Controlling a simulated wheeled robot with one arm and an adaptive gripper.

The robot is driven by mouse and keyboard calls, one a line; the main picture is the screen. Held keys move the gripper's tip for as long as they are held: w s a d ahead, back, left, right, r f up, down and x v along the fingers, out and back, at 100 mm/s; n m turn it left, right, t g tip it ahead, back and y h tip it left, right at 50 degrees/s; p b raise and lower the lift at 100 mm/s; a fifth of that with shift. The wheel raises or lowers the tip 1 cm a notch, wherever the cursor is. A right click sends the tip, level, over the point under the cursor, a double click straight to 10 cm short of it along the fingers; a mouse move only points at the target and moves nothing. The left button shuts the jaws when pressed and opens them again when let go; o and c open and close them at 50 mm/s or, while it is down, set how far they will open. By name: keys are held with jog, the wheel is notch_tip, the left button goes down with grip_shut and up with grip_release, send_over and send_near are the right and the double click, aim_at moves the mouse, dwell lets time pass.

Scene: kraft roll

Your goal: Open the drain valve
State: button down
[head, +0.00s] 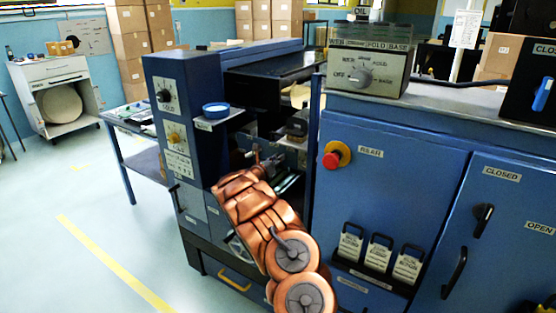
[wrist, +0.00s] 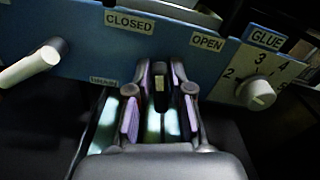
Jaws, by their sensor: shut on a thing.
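In the wrist view, my gripper (wrist: 160,82) has its two purple-padded fingers around a dark handle (wrist: 158,102) with a pale patch near its top. The handle sits below and between a CLOSED label (wrist: 129,22) and an OPEN label (wrist: 207,41) on a blue panel. I take it for the drain valve handle; a small label (wrist: 104,81) to its left is too blurred to read. In the head view, my gripper (head: 268,164) reaches into the machine's opening at the end of my copper arm. The handle is hidden there.
In the wrist view, a pale lever (wrist: 32,66) is left of the gripper and a GLUE dial (wrist: 257,94) is right of it. In the head view, a red button (head: 333,159) and a blue round lid (head: 216,110) are near the opening. The left floor is clear.

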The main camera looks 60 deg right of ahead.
jog(key=shift+f+m+b, duration=0.2)
jog(key=shift+m+b, duration=0.2)
jog(key=shift+b, duration=0.5)
jog(key=m+b, duration=0.1)
jog(key=b, duration=0.2)
jog(key=shift+s+f+m+b, duration=0.1)
jog(key=shift+f+m+b, duration=0.05)
jog(key=shift+m+b, duration=0.2)
jog(key=m+b, duration=0.3)
jog(key=b, duration=0.3)
jog(key=shift+s+m+b, duration=0.15)
jog(key=shift+m+b, duration=0.1)
jog(key=shift+b, duration=0.05)
jog(key=m+b, duration=0.4)
jog(key=b, duration=0.3)
jog(key=shift+s, duration=0.2)
jog(key=shift+m+b, duration=1.1)
jog(key=shift+b, duration=0.1)
jog(key=shift+r, duration=0.2)
jog(key=c, duration=1.1)
grip_release()
jog(key=shift+c, duration=0.2)
